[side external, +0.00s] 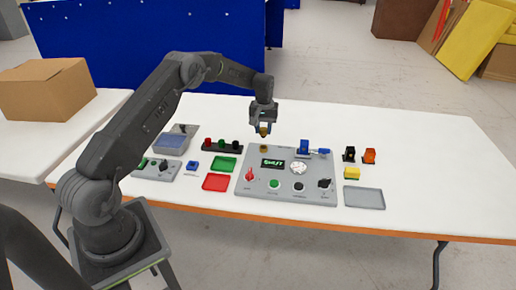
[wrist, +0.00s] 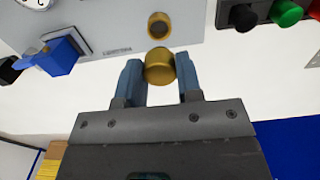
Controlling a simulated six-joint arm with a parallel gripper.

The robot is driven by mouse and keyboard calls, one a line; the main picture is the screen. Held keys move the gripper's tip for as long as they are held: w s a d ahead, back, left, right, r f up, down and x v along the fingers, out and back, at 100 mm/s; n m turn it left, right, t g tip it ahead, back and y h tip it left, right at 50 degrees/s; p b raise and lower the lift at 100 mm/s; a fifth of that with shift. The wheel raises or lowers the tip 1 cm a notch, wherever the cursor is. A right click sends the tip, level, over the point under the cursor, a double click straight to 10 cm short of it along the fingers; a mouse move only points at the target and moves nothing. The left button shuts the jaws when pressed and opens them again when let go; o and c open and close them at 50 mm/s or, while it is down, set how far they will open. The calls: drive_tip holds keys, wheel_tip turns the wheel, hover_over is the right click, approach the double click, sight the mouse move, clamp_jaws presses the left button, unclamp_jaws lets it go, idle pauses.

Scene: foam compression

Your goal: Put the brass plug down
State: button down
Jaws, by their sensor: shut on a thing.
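My gripper (side external: 264,128) is shut on the brass plug (wrist: 159,66), a short gold cylinder held between the two blue-grey fingers in the wrist view. In the side view the plug (side external: 264,131) hangs beneath the gripper, above the back edge of the grey panel (side external: 243,182). A brass ring with a dark hole (wrist: 158,25) sits in the panel just beyond the plug in the wrist view. The plug is apart from this ring. In the side view the brass ring (side external: 264,149) is at the panel's back left.
The panel carries a red knob (side external: 250,175), a display (side external: 273,163), a dial (side external: 299,168) and a blue part (side external: 304,147). Left are a button box (side external: 222,147), a green tray (side external: 224,164) and a red tray (side external: 216,183). A grey tray (side external: 364,198) lies right.

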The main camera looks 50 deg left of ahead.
drive_tip(key=s+a+r, duration=0.1)
drive_tip(key=s+a, duration=0.3)
drive_tip(key=s, duration=0.9)
drive_tip(key=s+a+r, duration=0.2)
drive_tip(key=s+a, duration=0.3)
drive_tip(key=s, duration=0.7)
drive_tip(key=w+d+f, duration=0.1)
drive_tip(key=w+f, duration=0.1)
drive_tip(key=w, duration=0.1)
drive_tip(key=w+d+f, duration=0.2)
drive_tip(key=w, duration=0.1)
drive_tip(key=w+d+f, duration=0.2)
drive_tip(key=w+f, duration=0.1)
drive_tip(key=shift+w+d, duration=0.2)
drive_tip(key=shift+d, duration=0.05)
drive_tip(key=shift+f, duration=2.1)
drive_tip(key=c, duration=0.8)
unclamp_jaws()
drive_tip(key=shift+f, duration=0.1)
